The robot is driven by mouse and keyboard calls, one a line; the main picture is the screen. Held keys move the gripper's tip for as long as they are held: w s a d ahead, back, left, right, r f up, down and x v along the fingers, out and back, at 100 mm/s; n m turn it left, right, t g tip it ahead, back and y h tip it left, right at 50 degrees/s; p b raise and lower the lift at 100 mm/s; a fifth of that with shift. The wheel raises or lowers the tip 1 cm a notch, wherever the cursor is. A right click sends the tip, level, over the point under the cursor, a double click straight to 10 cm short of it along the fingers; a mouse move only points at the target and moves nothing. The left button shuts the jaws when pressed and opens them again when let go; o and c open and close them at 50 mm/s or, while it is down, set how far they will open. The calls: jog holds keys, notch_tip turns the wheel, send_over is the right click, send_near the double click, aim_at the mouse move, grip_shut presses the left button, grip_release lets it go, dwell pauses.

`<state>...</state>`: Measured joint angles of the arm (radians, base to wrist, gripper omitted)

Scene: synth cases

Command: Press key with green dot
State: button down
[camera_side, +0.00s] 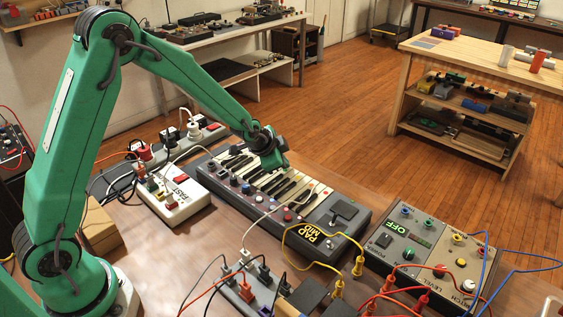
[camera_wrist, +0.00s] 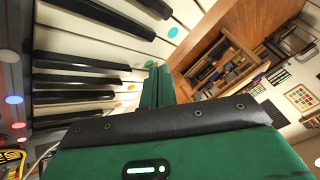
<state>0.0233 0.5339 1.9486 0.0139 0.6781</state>
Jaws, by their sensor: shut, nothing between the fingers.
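A small keyboard (camera_side: 322,215) lies on the bench in the side view, with black and white keys (camera_side: 302,190). The wrist view shows its keys (camera_wrist: 75,50) close up, several white ones with coloured dots near their ends. A green dot (camera_wrist: 149,64) lies right beside my fingertips, and a blue-green dot (camera_wrist: 173,32) is on a key above it in the picture. An orange dot (camera_wrist: 131,87) is on the other side. My green gripper (camera_wrist: 160,72) is shut and empty at the key ends. In the side view my gripper (camera_side: 275,162) is over the keys; contact cannot be told.
A white box with a red switch (camera_side: 172,197) is left of the keyboard, and a grey control box (camera_side: 425,248) is right. A power strip (camera_side: 250,285) and loose coloured cables lie in front. A wooden shelf table (camera_side: 470,60) stands beyond the bench.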

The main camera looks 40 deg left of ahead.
jog(key=shift+f, duration=0.65)
dwell(0.8)
jog(key=shift+s+f, duration=0.2)
jog(key=shift+f, duration=0.15)
dwell(0.4)
jog(key=shift+r, duration=1.2)
jog(key=shift+r, duration=0.15)
jog(key=shift+r, duration=2.4)
jog(key=shift+r, duration=0.1)
